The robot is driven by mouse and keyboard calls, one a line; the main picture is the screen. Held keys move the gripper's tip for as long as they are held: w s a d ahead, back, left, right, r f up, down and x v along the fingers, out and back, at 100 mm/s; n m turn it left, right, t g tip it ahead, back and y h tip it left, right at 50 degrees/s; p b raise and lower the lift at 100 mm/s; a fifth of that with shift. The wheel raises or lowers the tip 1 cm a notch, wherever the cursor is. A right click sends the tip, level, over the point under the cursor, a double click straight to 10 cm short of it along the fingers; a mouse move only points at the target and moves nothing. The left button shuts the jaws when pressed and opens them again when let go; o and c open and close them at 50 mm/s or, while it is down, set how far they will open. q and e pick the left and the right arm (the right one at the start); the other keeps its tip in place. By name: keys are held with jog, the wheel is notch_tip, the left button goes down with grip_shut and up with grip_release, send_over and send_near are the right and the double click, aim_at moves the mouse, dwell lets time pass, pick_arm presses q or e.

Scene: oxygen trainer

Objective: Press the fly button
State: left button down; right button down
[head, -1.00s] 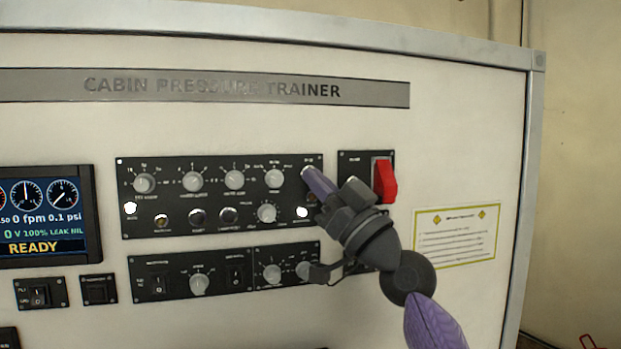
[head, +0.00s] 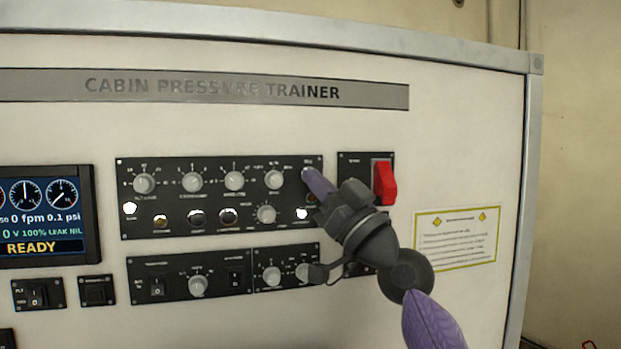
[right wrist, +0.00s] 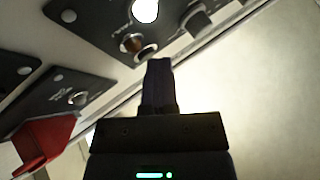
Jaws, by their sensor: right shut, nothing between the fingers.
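The upper black control panel (head: 220,232) on the trainer carries a row of knobs above a row of round buttons. Its labels are too small to read, so I cannot tell which button is the fly button. A lit white button (head: 302,214) is at its right end, another lit white button (head: 130,208) at its left end. My right gripper (head: 308,173) is shut and empty, its tips over the panel's upper right corner; whether they touch it I cannot tell. In the right wrist view the closed fingers (right wrist: 159,68) point toward a brown button (right wrist: 131,43) and a lit button (right wrist: 145,10). My left gripper is not in view.
A red guarded switch (head: 384,182) stands out just right of my right gripper. A lower panel (head: 215,288) with knobs lies below. A screen (head: 42,218) at left reads READY. A yellow-edged notice (head: 457,237) is at right.

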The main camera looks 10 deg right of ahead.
jog(key=shift+w+b, duration=0.15)
jog(key=shift+b, duration=0.3)
dwell(0.3)
dwell(0.3)
jog(key=shift+s+p, duration=0.4)
jog(key=shift+p, duration=0.3)
jog(key=shift+s, duration=0.35)
jog(key=s+p, duration=0.4)
jog(key=s, duration=0.1)
jog(key=shift+d, duration=0.15)
